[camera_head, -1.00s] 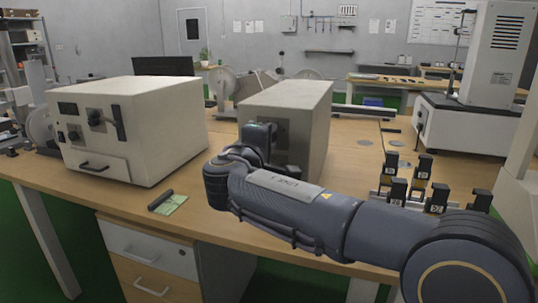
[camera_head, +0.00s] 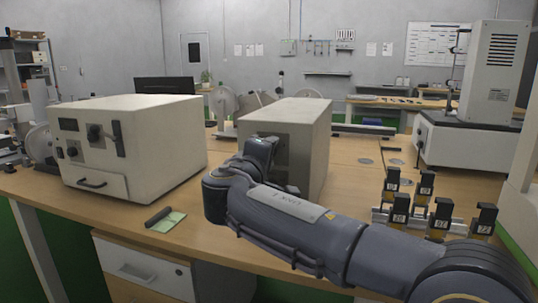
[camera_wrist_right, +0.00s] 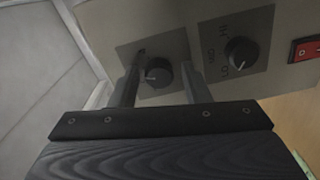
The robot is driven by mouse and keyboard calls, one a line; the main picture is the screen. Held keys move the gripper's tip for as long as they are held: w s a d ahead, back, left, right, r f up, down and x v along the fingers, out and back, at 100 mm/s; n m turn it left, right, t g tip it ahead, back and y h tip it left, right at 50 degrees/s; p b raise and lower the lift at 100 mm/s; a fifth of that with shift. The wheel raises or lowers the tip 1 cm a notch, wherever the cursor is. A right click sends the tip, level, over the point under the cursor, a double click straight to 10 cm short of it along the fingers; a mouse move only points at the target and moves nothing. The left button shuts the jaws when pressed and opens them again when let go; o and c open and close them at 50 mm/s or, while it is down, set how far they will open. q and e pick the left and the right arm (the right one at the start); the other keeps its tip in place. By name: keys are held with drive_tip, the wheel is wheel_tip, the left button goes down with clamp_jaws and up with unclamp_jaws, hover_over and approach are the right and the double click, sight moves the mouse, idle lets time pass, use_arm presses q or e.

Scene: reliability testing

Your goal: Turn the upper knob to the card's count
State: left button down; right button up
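My right gripper (camera_head: 262,151) is at the front of the middle beige box (camera_head: 304,117) and hides much of its dark panel. In the right wrist view my open gripper (camera_wrist_right: 164,65) has one finger on each side of a black knob (camera_wrist_right: 158,72) with a white pointer line. A gap shows between the knob and the right-hand finger; contact on the left is unclear. A second black knob (camera_wrist_right: 240,52), marked LO, MID and HI, sits to its right. A green card (camera_head: 167,222) lies on the table with a dark cylinder on it; its writing is unreadable. My left gripper is not in view.
A larger beige box (camera_head: 132,145) with its own knob and drawer stands left. A red switch (camera_wrist_right: 305,50) is beside the marked knob. A rack of several black-topped yellow items (camera_head: 424,188) stands right, near my right arm. Bare tabletop (camera_head: 350,190) lies between.

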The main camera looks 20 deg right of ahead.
drive_tip(key=shift+o, duration=0.5)
drive_tip(key=p+v, duration=0.1)
drive_tip(key=v, duration=0.6)
drive_tip(key=shift+s+a, duration=0.25)
drive_tip(key=shift+s, duration=0.1)
